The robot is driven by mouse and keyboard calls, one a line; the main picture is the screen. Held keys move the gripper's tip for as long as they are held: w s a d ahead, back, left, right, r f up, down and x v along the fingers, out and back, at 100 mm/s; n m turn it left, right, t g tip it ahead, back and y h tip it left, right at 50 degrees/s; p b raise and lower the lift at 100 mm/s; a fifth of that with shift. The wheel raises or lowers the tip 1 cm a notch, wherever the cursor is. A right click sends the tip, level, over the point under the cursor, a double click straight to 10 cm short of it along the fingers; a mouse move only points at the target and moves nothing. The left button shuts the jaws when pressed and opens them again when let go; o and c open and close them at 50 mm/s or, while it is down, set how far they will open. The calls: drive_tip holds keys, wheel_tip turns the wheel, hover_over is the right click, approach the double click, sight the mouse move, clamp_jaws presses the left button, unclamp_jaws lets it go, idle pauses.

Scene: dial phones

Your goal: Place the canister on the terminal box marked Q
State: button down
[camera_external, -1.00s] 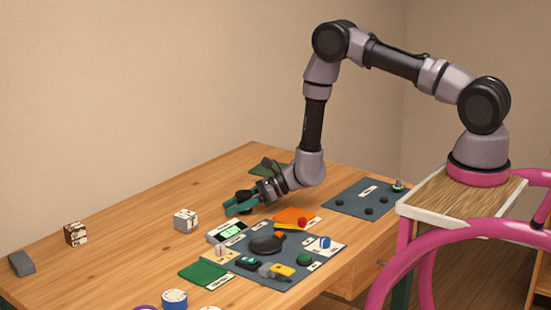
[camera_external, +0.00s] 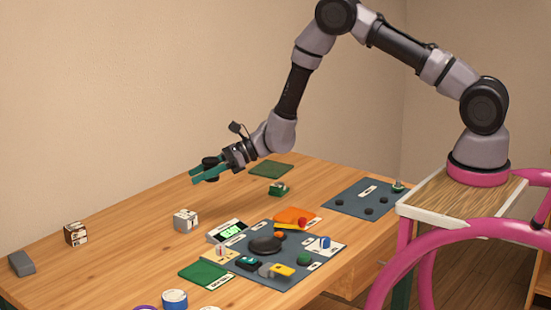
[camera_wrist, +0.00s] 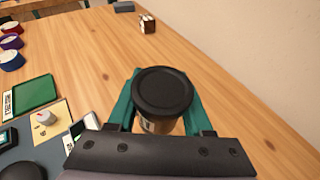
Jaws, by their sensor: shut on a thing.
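My gripper (camera_external: 206,176) has teal fingers and is shut on the canister (camera_wrist: 163,92), which has a wide black lid and a brownish labelled body. In the external view the canister (camera_external: 211,163) shows only as a dark shape between the fingers, held above the table. A pale cube box (camera_external: 186,220) with dark marks stands on the table below and left of the gripper. A brown-and-white cube box (camera_external: 75,233) stands farther left and also shows in the wrist view (camera_wrist: 147,23). I cannot read a Q on either.
A grey block (camera_external: 21,263) lies at the left. A dark mat with several small items (camera_external: 250,275), a scale with a green display (camera_external: 230,233) and a green pad (camera_external: 206,275) fill the near side. Bare wood lies between the boxes.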

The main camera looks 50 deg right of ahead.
wheel_tip(320, 180, up, 2)
hover_over(174, 215)
drive_tip(key=shift+n+g+y, duration=0.3)
drive_tip(key=shift+s+a+f, duration=0.1)
drive_tip(key=shift+f, duration=4.45)
drive_tip(key=shift+f, duration=0.2)
drive_tip(key=shift+c, duration=1.5)
unclamp_jaws()
drive_tip(key=shift+r, duration=0.1)
